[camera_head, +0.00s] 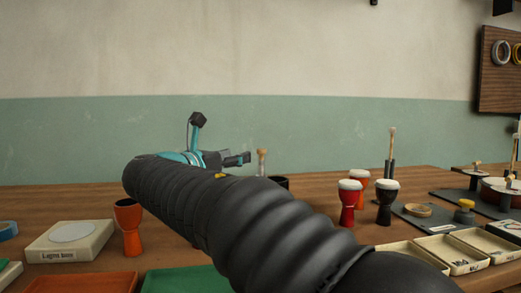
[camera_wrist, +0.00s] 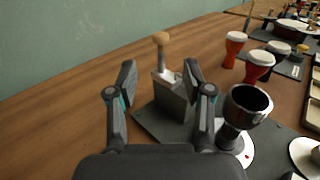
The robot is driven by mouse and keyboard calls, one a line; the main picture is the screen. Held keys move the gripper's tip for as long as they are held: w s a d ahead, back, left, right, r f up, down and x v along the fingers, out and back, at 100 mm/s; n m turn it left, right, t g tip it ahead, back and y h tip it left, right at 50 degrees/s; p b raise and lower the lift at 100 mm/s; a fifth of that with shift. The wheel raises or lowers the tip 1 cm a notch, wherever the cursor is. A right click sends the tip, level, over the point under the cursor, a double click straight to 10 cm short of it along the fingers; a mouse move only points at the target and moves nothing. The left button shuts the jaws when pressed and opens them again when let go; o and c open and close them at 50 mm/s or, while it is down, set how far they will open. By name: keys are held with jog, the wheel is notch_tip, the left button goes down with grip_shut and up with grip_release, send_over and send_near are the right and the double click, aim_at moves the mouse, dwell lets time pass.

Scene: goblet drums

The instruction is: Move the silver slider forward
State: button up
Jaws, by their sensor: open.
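A dark grey block (camera_wrist: 173,97) stands on a dark base plate in the wrist view. A small silver piece (camera_wrist: 166,76) shows at its top, under an upright wooden knob (camera_wrist: 161,39); I take this piece to be the silver slider. The knob also shows in the head view (camera_head: 262,153), just right of my gripper (camera_head: 243,158). In the wrist view my gripper (camera_wrist: 160,75) is open and empty. Its fingers appear on either side of the knob's base, with the block beyond them. I see no contact. In the head view my arm hides most of the block.
A black goblet drum (camera_wrist: 243,119) with a silvery open top stands right beside the block, close to my right finger. Red and black drums with white heads (camera_head: 351,197) stand further right. Open trays (camera_head: 453,252) lie at the right. Bare table lies left of the block.

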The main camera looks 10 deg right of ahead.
aim_at(259, 150)
jog(key=x, duration=1.2)
jog(key=shift+d, duration=0.1)
grip_shut()
